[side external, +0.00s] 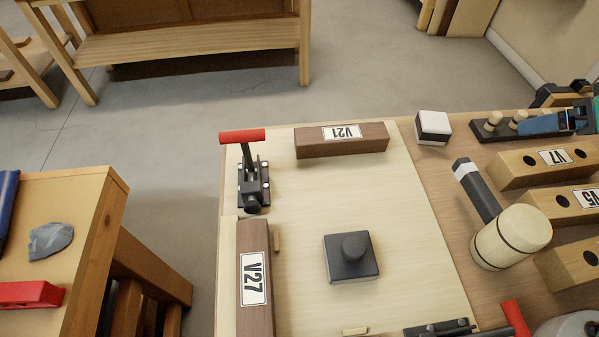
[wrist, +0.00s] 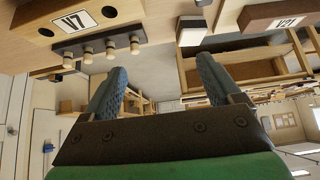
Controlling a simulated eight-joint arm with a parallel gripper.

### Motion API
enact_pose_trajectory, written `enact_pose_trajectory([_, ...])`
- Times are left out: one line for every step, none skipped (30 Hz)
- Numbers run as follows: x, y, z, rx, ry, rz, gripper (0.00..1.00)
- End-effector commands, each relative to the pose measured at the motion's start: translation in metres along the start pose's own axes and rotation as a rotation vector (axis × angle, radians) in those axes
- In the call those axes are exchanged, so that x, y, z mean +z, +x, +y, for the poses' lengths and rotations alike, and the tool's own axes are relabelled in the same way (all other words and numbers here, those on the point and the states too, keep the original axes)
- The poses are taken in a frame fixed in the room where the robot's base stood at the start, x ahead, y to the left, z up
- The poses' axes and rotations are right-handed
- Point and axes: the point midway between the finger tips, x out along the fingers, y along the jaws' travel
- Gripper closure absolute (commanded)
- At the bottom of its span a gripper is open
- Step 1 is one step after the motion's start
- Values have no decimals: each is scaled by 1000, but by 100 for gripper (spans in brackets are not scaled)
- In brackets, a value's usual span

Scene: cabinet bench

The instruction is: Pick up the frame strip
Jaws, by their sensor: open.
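Two dark brown wood strips lie on the pale board. One, labelled V21 (side external: 365,143), lies along the far edge; the other, labelled V27 (side external: 253,310), lies along the left edge and is cut off below. Neither is named frame strip, so I cannot tell which one is meant. The V21 strip also shows at the upper right in the wrist view (wrist: 270,18). My gripper (side external: 526,125) is at the right edge of the side view, well right of both strips. In the wrist view its two blue fingers (wrist: 162,66) are apart with nothing between them.
A red-handled toggle clamp (side external: 252,180) stands between the strips. A dark knobbed block (side external: 350,258) sits mid-board. A white-and-black block (side external: 433,127), a mallet (side external: 510,237), a pegged bar (wrist: 98,47) and holed blocks V7 (side external: 535,168) and V5 (side external: 560,205) are on the right.

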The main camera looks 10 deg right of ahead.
Motion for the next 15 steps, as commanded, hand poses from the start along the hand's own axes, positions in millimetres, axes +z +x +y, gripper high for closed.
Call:
enact_pose_trajectory([0, 0, 0, 0, 0, 0, 5])
enact_pose_trajectory([0, 0, 0, 0, 0, 0, 5])
enact_pose_trajectory([0, 0, 0, 0, 0, 0, 5])
enact_pose_trajectory([0, 0, 0, 0, 0, 0, 5])
enact_pose_trajectory([0, 0, 0, 0, 0, 0, 5])
enact_pose_trajectory([0, 0, 0, 0, 0, 0, 5])
enact_pose_trajectory([0, 0, 0, 0, 0, 0, 5])
enact_pose_trajectory([0, 0, 0, 0, 0, 0, 5])
enact_pose_trajectory([0, 0, 0, -1, -4, -1, 5])
enact_pose_trajectory([-1, 0, -2, -5, -13, -4, 5])
enact_pose_trajectory([-2, 0, -4, -11, -29, -9, 5])
enact_pose_trajectory([-5, 0, -8, -24, -64, -19, 5])
enact_pose_trajectory([-8, -1, -13, -38, -102, -30, 5])
enact_pose_trajectory([-11, -1, -20, -57, -151, -44, 5])
enact_pose_trajectory([-17, -1, -30, -87, -234, -66, 5])
